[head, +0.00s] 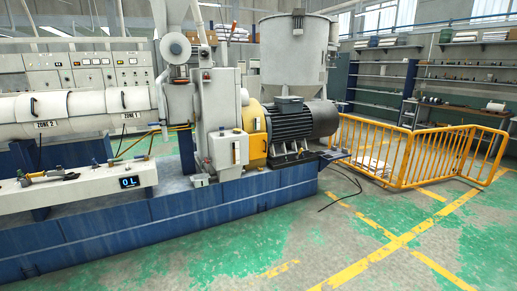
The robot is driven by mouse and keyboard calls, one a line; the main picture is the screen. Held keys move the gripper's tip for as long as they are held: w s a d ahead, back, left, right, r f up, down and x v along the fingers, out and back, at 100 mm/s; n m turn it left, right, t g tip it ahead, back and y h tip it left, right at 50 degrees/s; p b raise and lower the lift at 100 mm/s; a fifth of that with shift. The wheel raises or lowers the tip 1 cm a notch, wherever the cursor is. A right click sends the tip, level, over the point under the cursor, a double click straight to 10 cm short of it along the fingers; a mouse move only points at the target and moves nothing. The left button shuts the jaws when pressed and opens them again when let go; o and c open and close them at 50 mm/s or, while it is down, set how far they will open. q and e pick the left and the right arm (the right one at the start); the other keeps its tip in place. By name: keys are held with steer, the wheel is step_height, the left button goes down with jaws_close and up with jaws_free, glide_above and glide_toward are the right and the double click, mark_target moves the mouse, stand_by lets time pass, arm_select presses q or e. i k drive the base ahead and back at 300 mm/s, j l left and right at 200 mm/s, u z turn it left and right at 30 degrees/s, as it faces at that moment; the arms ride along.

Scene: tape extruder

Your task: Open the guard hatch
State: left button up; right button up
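A tape extruder on a long blue base (200,211) fills the left and middle of the head view. A pale panel (224,152) with a small dark handle (237,152) sits on the machine's side, beside the yellow coupling guard (257,133). This panel looks like a hatch and appears closed, but I cannot tell for sure that it is the guard hatch. A dark ribbed motor (291,122) stands just right of the yellow guard. Neither of my grippers shows in the head view.
A white shelf (90,186) with small valves and an "0L" display (130,182) juts out at the left. Yellow railings (408,153) stand at the right. A black cable (345,196) lies on the floor. The green and grey floor (300,245) in front is clear.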

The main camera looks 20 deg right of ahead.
mark_target(257, 144)
steer(key=i+l+z, duration=0.4)
steer(key=i+z, duration=0.15)
steer(key=i, duration=0.25)
steer(key=i+l+z, duration=0.1)
steer(key=i+z, duration=0.2)
steer(key=i, duration=0.15)
